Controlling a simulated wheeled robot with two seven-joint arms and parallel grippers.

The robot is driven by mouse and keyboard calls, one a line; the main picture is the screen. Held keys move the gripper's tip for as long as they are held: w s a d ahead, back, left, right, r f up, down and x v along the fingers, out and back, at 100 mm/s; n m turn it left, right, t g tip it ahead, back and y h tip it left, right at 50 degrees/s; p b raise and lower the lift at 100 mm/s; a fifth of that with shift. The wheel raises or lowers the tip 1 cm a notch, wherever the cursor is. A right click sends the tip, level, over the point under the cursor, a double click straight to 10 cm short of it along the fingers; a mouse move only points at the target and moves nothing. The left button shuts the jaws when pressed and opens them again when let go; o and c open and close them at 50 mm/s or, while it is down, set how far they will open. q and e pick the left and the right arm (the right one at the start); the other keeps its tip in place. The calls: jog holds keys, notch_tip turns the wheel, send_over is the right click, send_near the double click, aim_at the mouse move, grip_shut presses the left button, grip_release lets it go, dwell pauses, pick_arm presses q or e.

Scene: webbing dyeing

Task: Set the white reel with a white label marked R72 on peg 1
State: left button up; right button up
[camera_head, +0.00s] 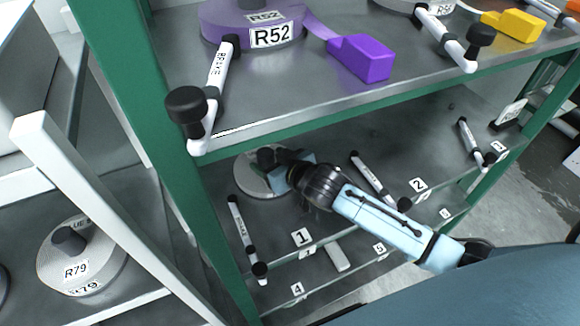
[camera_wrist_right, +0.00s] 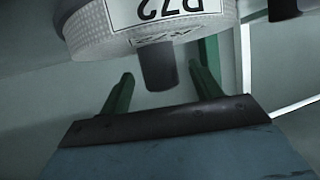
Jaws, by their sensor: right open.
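The white reel (camera_head: 252,177) is on the lower shelf of the green rack, in the bay behind the label 1 (camera_head: 302,237). My right gripper and wrist cover part of it in the head view. In the right wrist view the reel (camera_wrist_right: 88,32) shows its white label R72 (camera_wrist_right: 165,10) upside down, with a dark knob (camera_wrist_right: 158,70) sticking out. My right gripper (camera_wrist_right: 162,88) is open, its two green fingers on either side of the knob's end and apart from it. It also shows in the head view (camera_head: 268,160). Peg 1 itself is hidden. My left gripper is out of view.
A purple reel R52 (camera_head: 225,22) and a purple block (camera_head: 362,58) lie on the upper shelf, above my right arm. White bars with black ends (camera_head: 240,230) flank the bay. A reel R79 (camera_head: 75,258) stands on a white rack at left. The bay marked 2 looks empty.

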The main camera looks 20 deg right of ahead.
jog(key=v, duration=0.9)
jog(key=shift+s+r, duration=0.15)
jog(key=shift+s, duration=0.05)
